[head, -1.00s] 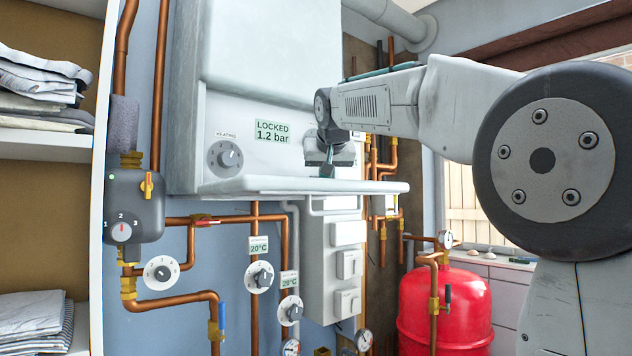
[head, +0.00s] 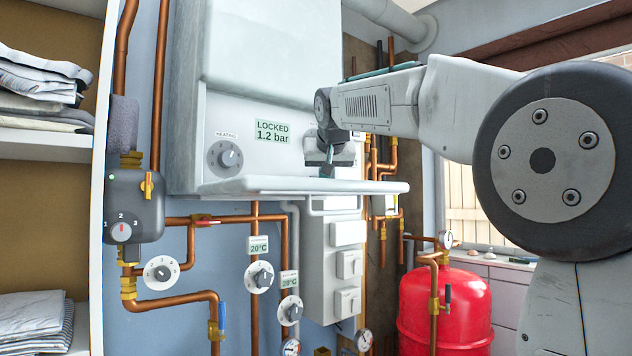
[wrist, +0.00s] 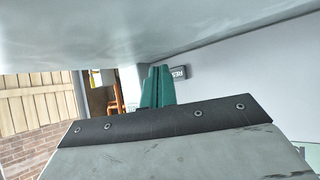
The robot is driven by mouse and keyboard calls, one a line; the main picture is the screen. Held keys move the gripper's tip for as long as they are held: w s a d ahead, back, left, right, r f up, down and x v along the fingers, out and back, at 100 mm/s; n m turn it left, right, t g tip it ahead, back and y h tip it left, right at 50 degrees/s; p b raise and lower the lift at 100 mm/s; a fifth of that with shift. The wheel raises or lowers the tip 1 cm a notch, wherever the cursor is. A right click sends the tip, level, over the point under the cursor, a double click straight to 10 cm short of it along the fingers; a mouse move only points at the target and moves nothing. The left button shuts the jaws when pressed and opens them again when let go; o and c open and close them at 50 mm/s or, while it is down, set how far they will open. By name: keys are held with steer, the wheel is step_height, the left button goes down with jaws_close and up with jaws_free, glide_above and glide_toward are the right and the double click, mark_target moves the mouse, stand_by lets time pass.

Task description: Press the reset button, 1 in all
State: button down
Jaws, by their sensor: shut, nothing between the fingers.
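The boiler (head: 262,50) is a white wall unit. Its display (head: 272,132) reads "LOCKED 1.2 bar". My gripper (head: 327,170) is at the boiler's lower front, just above the protruding shelf. In the wrist view my gripper's teal fingers (wrist: 158,70) are shut with nothing between them. Right behind them is a dark label (wrist: 179,72) whose visible letters look like the start of "RESET". The fingers cover part of it. I cannot make out the reset button itself, nor whether the fingertips touch anything.
A heating knob (head: 224,158) is left of the display. The white shelf (head: 250,185) juts out under the boiler. Copper pipes with valves and dials run below. A red tank (head: 455,315) stands at the lower right. Shelves with folded cloth (head: 40,95) are at the left.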

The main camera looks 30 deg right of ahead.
steer(key=shift+w, duration=0.2)
steer(key=shift+w, duration=0.2)
steer(key=shift+w+a, duration=0.1)
steer(key=shift+w, duration=0.3)
stand_by(0.8)
steer(key=shift+s, duration=0.8)
steer(key=shift+s, duration=0.1)
steer(key=shift+s+d, duration=0.2)
steer(key=shift+s, duration=0.6)
steer(key=shift+s+d, duration=0.2)
steer(key=shift+s, duration=0.6)
steer(key=shift+s+d, duration=0.2)
steer(key=shift+s, duration=0.6)
